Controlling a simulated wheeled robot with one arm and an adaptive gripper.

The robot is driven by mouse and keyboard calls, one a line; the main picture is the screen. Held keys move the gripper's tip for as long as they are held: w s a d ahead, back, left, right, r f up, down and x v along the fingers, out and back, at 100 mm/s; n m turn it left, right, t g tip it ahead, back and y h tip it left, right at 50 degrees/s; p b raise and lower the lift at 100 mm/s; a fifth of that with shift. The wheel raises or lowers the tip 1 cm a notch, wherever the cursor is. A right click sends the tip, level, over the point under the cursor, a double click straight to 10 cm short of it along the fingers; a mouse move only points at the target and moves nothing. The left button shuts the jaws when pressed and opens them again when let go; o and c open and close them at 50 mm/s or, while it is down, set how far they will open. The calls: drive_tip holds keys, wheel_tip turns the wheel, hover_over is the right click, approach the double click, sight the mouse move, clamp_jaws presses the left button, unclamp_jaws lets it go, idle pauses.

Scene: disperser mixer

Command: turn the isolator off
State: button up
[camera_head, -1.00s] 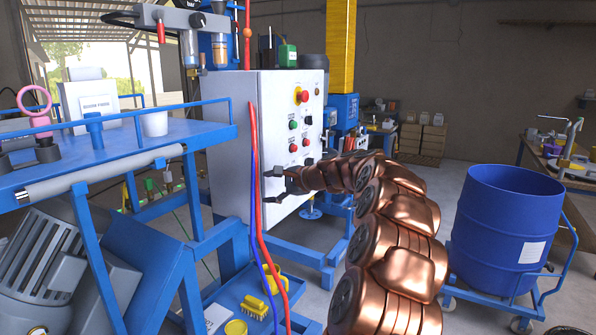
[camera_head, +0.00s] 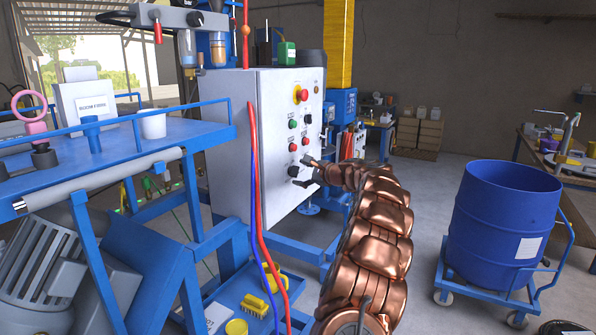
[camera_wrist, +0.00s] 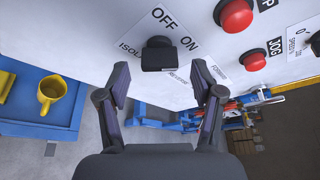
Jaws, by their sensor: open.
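The isolator (camera_wrist: 158,55) is a black knob on a white label plate with the words OFF and ON, at the upper middle of the wrist view. In the head view the knob (camera_head: 293,170) is low on the white cabinet's front panel. My gripper (camera_wrist: 161,84) is open and empty. Its two dark fingers are spread to either side of and below the knob in the wrist view, apart from it. In the head view my gripper (camera_head: 307,172) is just right of the knob, in front of the panel. I cannot tell exactly where the knob points.
The cabinet panel (camera_head: 288,135) also carries a red emergency button (camera_head: 302,95) and several smaller buttons. A red jog button (camera_wrist: 252,60) is right of the isolator. Red and blue hoses (camera_head: 258,215) hang at the cabinet's left. A blue drum (camera_head: 505,225) stands right.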

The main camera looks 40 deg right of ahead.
drive_tip(key=shift+x, duration=0.85)
drive_tip(key=shift+a, duration=0.1)
drive_tip(key=c, duration=1.1)
drive_tip(key=shift+c, duration=0.2)
